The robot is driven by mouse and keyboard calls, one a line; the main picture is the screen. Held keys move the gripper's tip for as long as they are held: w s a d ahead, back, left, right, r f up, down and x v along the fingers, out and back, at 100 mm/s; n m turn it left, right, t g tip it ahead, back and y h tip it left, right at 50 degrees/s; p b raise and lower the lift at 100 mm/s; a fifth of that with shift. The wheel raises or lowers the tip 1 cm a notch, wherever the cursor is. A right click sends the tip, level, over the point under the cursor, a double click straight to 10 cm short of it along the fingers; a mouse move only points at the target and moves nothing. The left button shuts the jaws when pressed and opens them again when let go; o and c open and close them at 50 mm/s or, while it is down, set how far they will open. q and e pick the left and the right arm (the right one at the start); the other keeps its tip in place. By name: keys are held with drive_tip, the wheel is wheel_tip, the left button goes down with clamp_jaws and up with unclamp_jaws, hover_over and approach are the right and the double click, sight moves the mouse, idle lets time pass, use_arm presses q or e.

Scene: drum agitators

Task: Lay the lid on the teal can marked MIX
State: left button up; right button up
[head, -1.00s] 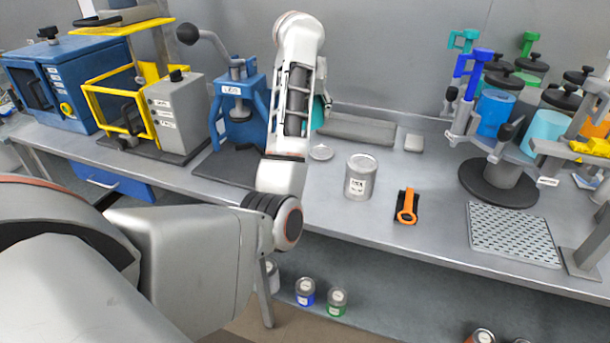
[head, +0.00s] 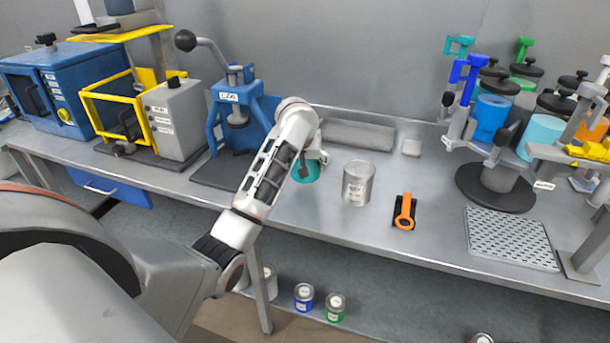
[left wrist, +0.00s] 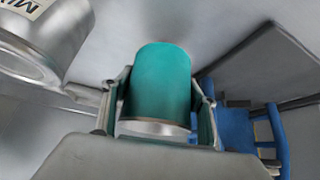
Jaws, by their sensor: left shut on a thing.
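My left gripper (left wrist: 158,105) is shut on a teal can (left wrist: 160,82) with a silver rim, one finger on each side. In the head view the teal can (head: 306,169) shows low over the bench, partly behind my arm; I cannot tell if it touches the bench. A silver can (head: 358,184) with a white label stands upright on the bench to its right. Its label begins "MI" in the left wrist view (left wrist: 35,35). So the marked can looks silver, not teal. I cannot make out a loose lid now. My right gripper is out of view.
An orange-and-black tool (head: 404,211) lies right of the silver can. A blue press (head: 237,110) stands left of my gripper. A grey slab (head: 357,135) and small block (head: 411,147) lie behind. A perforated plate (head: 508,238) and a round-based stand (head: 497,182) are at right.

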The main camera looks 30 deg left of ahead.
use_arm(q)
drive_tip(key=shift+f, duration=1.9)
drive_tip(key=o, duration=1.6)
drive_tip(key=shift+f, duration=0.15)
drive_tip(key=shift+s+d+r, duration=0.1)
drive_tip(key=shift+s+r, duration=0.05)
drive_tip(key=shift+r, duration=0.2)
drive_tip(key=v, duration=1.1)
drive_tip(key=shift+r, duration=0.25)
drive_tip(key=shift+s, duration=0.15)
